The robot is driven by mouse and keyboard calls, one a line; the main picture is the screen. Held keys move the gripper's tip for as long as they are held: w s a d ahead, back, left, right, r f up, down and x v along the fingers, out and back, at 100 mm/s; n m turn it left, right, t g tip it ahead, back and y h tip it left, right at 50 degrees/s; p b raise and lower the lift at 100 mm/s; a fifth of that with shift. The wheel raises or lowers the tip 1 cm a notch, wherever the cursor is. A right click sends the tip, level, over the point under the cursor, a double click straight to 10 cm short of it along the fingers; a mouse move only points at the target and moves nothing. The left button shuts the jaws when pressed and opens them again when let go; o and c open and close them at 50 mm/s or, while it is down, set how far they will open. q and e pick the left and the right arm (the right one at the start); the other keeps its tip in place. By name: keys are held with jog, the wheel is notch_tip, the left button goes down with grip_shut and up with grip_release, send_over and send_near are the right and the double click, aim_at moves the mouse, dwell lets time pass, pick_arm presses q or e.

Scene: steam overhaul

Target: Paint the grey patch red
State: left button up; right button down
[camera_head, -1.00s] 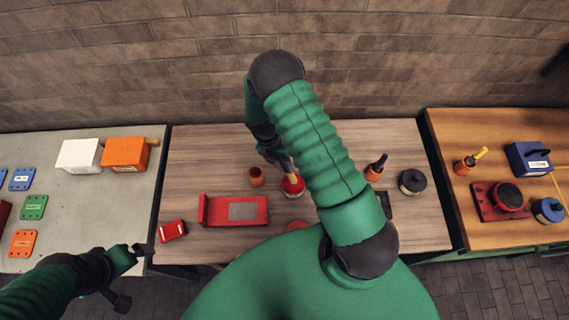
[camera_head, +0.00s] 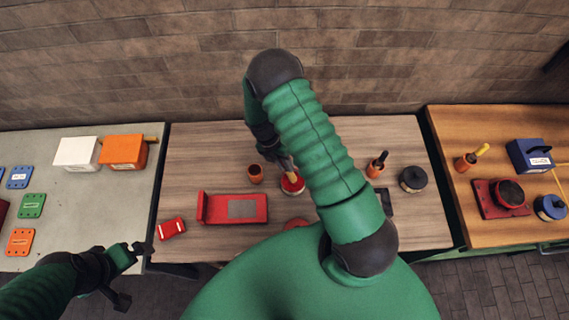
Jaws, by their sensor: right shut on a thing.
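The grey patch (camera_head: 242,209) is on the flat part of a red L-shaped block (camera_head: 215,213) on the middle wooden table. A small pot of red paint (camera_head: 292,184) stands behind and to the right of the block. My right gripper (camera_head: 285,165) is shut on a brush (camera_head: 291,177) with a light handle, just above the pot. The brush's lower end is at the red paint; its tip is hidden. My arm covers part of the table to the right. My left gripper (camera_head: 135,250) is empty, near the table's front left corner; its fingertips look apart.
An orange cup (camera_head: 256,174) stands left of the pot. A second orange cup (camera_head: 375,170) holds a dark-handled tool. A black round container (camera_head: 413,179) is at the right, a small red block (camera_head: 171,228) at the front left.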

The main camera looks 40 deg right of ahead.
jog(key=shift+f, duration=0.5)
dwell(1.1)
notch_tip(320, 180, up, 7)
jog(key=p, duration=0.5)
jog(key=shift+r, duration=0.1)
dwell(0.6)
